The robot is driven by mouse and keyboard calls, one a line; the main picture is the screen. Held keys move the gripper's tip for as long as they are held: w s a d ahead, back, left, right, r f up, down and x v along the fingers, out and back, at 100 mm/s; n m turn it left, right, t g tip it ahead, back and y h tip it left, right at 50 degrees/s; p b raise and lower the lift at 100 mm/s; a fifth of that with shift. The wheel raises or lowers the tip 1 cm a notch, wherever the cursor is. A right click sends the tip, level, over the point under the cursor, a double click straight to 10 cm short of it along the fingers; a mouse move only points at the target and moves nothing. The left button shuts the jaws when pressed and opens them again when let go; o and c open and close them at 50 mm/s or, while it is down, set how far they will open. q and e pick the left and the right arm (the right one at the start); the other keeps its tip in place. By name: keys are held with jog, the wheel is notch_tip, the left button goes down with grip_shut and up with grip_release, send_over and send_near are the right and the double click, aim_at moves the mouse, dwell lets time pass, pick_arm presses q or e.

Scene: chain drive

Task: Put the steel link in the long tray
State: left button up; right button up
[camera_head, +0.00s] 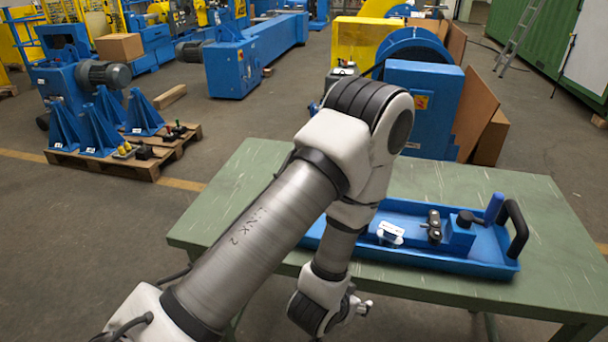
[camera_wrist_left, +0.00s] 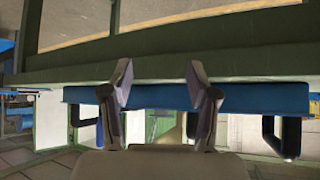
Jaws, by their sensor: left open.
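A long blue tray (camera_head: 440,264) with a black handle (camera_head: 516,229) lies on the green table; my left arm hides its left end. In it stands a dark grey piece with rounded ends (camera_head: 434,226), perhaps the steel link; I cannot tell for sure. My left gripper (camera_head: 363,306) is low at the table's front edge, in front of the tray and apart from it. In the left wrist view the gripper (camera_wrist_left: 160,80) is open, with nothing between its fingers. The tray's blue side (camera_wrist_left: 245,96) shows beyond them. My right gripper is out of view.
The tray also holds a small white-labelled piece (camera_head: 390,233), a blue block with a black knob (camera_head: 459,238) and a blue cylinder (camera_head: 494,207). The green table (camera_head: 545,270) is bare on the right. A pallet (camera_head: 140,162) with blue brackets stands away on the floor.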

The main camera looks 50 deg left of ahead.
pick_arm(q)
jog(key=s+d+f+g, duration=0.1)
jog(key=s+f+g, duration=0.3)
jog(key=s+f, duration=0.3)
jog(key=s+f+m+g+h, duration=0.1)
jog(key=s+f+g, duration=0.4)
jog(key=s, duration=0.7)
notch_tip(320, 180, down, 2)
jog(key=shift+s+d+f, duration=0.25)
jog(key=shift+s+d, duration=0.05)
jog(key=shift+d, duration=0.05)
